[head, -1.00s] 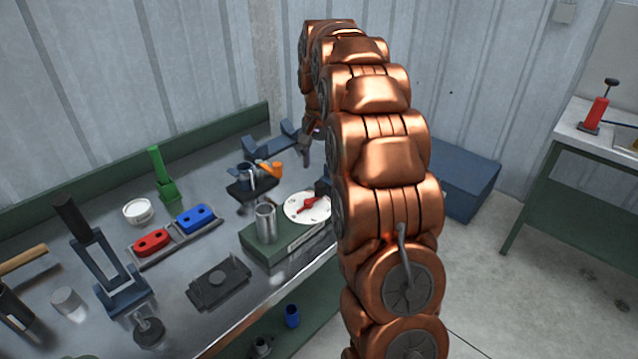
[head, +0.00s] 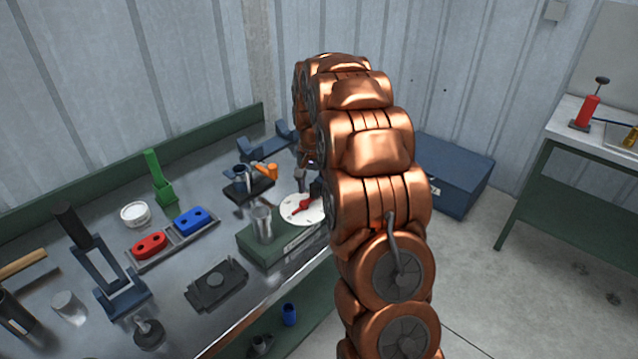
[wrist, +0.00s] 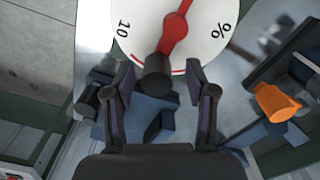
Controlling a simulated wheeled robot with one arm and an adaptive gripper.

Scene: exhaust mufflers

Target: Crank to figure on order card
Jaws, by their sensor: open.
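The white dial (head: 297,209) with a red pointer sits on the green box (head: 262,243) at the bench's front right. In the wrist view the dial (wrist: 207,40) fills the top, with a "10" and a "%" mark legible. A dark round knob (wrist: 157,82), apparently the crank's handle, stands in front of the dial's edge. My gripper (wrist: 160,72) is open, with one fingertip on each side of the knob in the picture; I cannot tell whether they touch it. In the head view my arm hides most of the gripper and part of the dial. I cannot make out an order card.
A metal cup (head: 262,224) stands on the green box beside the dial. An orange part (head: 267,172) and a dark holder (head: 249,187) lie behind it. Red (head: 150,245) and blue (head: 191,220) blocks sit in a rack further left. A blue chest (head: 455,175) stands on the floor.

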